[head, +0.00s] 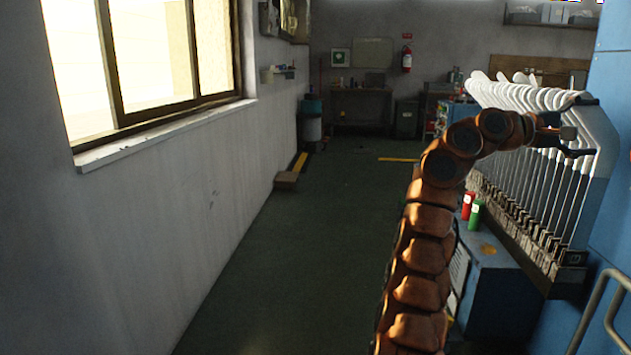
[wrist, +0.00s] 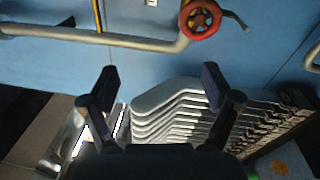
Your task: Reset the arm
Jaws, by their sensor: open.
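My arm is orange and rises from the bottom of the head view, bending right at its top. My gripper (head: 582,126) is at its end, right beside the nearest of the white sock boards (head: 525,97). The sock boards (wrist: 175,110) show there below and between the fingers, standing in a row. Whether a finger touches a board I cannot tell.
A blue machine panel (head: 610,150) stands close on the right, with a metal rail (head: 590,315) in front. The wrist view shows a red handwheel (wrist: 200,18) by a pipe. Red (head: 467,205) and green (head: 477,216) cans stand near the boards.

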